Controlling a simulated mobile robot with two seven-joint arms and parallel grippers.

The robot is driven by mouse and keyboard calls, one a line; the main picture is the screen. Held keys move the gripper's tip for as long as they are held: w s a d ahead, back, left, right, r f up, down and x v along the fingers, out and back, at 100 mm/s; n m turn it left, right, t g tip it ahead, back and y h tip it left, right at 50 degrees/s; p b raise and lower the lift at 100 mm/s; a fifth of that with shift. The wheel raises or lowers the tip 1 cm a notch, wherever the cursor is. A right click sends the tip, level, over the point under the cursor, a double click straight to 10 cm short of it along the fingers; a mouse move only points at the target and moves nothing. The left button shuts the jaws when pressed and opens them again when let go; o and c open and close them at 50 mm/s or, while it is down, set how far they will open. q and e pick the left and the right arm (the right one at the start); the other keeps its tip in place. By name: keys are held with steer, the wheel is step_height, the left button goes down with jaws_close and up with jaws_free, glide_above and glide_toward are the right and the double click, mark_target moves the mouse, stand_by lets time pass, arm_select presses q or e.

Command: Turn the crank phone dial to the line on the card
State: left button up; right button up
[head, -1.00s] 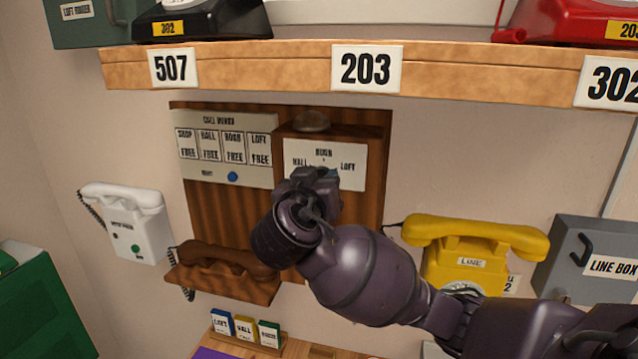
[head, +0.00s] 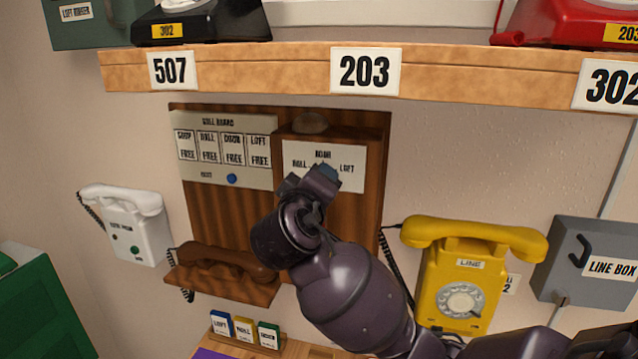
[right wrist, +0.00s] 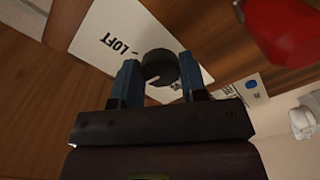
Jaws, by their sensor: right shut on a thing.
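The crank phone is a dark wooden wall unit (head: 205,210) with a brown handset (head: 225,262) on its ledge. Its white dial plate (head: 350,180) reads DOOR on top, HALL at left and LOFT at right. My right gripper (head: 328,174) is at the plate in the head view and covers its middle. In the right wrist view a dark round knob (right wrist: 160,66) with a notch sits between the blue fingers of my right gripper (right wrist: 158,85), which is shut on it. The plate (right wrist: 105,38) with LOFT shows behind it. Which mark the knob points to is unclear. My left gripper is not in view.
A call board (head: 225,150) with several FREE labels is left of the plate. Small LOFT, HALL and a third card stand in a rack (head: 245,338) below. A yellow phone (head: 470,270) and grey line box (head: 590,262) are right. A shelf (head: 290,68) runs above.

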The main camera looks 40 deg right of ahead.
steer(key=shift+n, duration=0.6)
steer(key=o, duration=0.9)
steer(key=shift+s+a, duration=0.1)
steer(key=shift+a, duration=0.05)
steer(key=b+v, duration=0.1)
steer(key=v, duration=0.9)
steer(key=shift+s+a+b, duration=0.15)
steer(key=shift+s+b, duration=0.1)
steer(key=shift+b, duration=0.15)
